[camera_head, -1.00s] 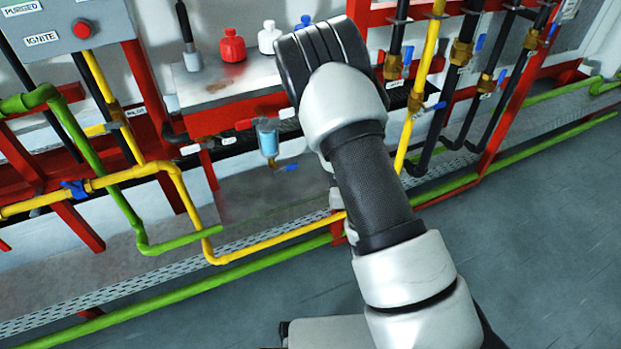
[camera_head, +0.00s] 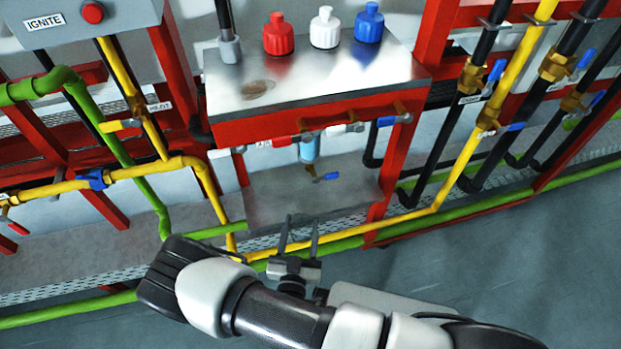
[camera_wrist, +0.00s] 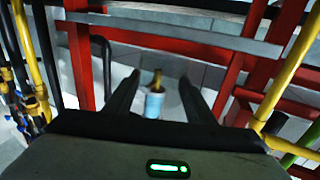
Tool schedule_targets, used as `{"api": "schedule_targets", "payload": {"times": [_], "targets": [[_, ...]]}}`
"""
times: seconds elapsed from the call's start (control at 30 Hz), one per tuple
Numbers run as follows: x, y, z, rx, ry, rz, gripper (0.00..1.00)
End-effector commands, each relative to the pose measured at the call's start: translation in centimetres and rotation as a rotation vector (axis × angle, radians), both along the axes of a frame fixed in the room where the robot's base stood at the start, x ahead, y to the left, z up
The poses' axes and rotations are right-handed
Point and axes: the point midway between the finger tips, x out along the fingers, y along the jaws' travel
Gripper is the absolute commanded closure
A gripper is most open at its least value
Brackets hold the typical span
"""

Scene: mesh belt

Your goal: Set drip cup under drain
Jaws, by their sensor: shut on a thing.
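My gripper (camera_head: 298,222) is low in front of the red-framed unit, its two fingers pointing up at it and standing apart. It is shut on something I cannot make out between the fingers. A light-blue filter bowl (camera_head: 309,148) hangs under the unit, with a brass drain valve (camera_head: 311,170) and blue lever below it. The fingertips are below and in front of this drain. In the wrist view, the blue bowl (camera_wrist: 154,106) and brass drain (camera_wrist: 157,78) show beyond and between the fingers. I cannot make out a drip cup.
Red, white and blue bottles (camera_head: 325,30) stand on the metal top (camera_head: 300,80). A yellow pipe (camera_head: 400,218) and green pipe (camera_head: 490,205) run low across the front. Pipes with valves (camera_head: 490,120) stand at the right. The grey floor (camera_head: 520,260) is clear.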

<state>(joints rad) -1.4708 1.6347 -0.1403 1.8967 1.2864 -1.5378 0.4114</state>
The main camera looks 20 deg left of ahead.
Motion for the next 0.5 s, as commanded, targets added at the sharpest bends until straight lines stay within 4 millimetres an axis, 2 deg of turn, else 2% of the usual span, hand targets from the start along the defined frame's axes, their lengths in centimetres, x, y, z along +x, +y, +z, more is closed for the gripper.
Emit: {"api": "schedule_targets", "payload": {"times": [0.07,0.4,0.5], "targets": [[1.0,0.2,-0.2,0.003,-0.004,-0.002,0.72],[9.8,1.6,-0.2,0.004,-0.003,-0.002,0.72],[11.8,1.9,-0.1,0.004,-0.004,-0.002,0.72]]}}
